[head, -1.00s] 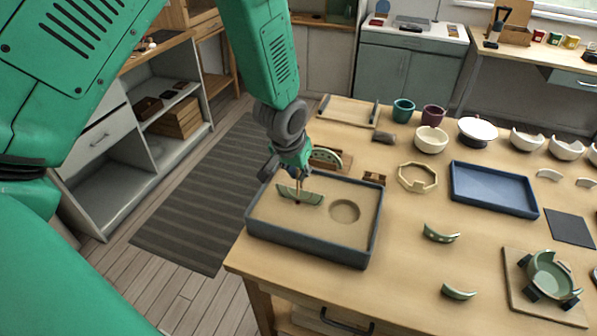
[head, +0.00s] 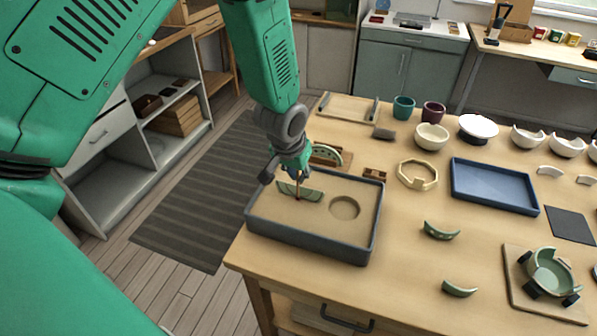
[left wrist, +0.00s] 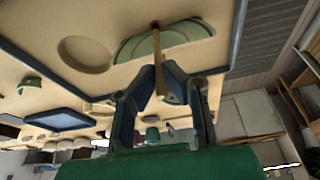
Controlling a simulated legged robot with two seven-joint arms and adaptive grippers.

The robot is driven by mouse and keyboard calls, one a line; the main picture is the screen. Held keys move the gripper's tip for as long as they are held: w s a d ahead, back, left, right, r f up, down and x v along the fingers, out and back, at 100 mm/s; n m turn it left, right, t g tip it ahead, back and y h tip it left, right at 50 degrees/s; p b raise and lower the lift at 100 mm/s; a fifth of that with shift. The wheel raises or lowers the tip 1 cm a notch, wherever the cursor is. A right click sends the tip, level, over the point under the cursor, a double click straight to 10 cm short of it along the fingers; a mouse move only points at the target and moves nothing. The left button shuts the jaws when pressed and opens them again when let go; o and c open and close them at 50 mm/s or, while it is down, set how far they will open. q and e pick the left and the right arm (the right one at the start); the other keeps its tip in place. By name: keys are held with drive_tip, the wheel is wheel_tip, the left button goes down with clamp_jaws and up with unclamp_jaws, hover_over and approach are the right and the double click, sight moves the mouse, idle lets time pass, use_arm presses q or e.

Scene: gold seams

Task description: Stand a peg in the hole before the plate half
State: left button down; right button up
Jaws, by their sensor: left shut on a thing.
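The sand tray (head: 312,246) stands at the table's near left corner. A pale green plate half (head: 312,195) stands in its sand, and it also shows in the left wrist view (left wrist: 190,30). My left gripper (head: 296,172) is above the tray, shut on a thin wooden peg (head: 298,187). In the left wrist view the peg (left wrist: 157,45) runs from the fingertips (left wrist: 160,72) toward a dark red spot at the plate half. I cannot tell whether its lower end is in a hole or just above the sand. My right gripper is not in view.
A round hollow (head: 344,208) lies in the sand right of the plate half. Behind the tray is a rack with another green piece (head: 328,154). An octagonal frame (head: 417,175), a blue tray (head: 494,188) and green shards (head: 441,231) lie to the right.

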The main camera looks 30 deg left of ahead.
use_arm(q)
drive_tip(key=shift+f, duration=0.3)
idle(0.5)
idle(0.6)
drive_tip(key=shift+f+b, duration=0.55)
drive_tip(key=shift+f, duration=0.95)
idle(0.7)
idle(0.4)
drive_tip(key=c, duration=1.1)
unclamp_jaws()
drive_tip(key=shift+r, duration=0.15)
drive_tip(key=shift+r+p, duration=2.75)
drive_tip(key=shift+r, duration=0.2)
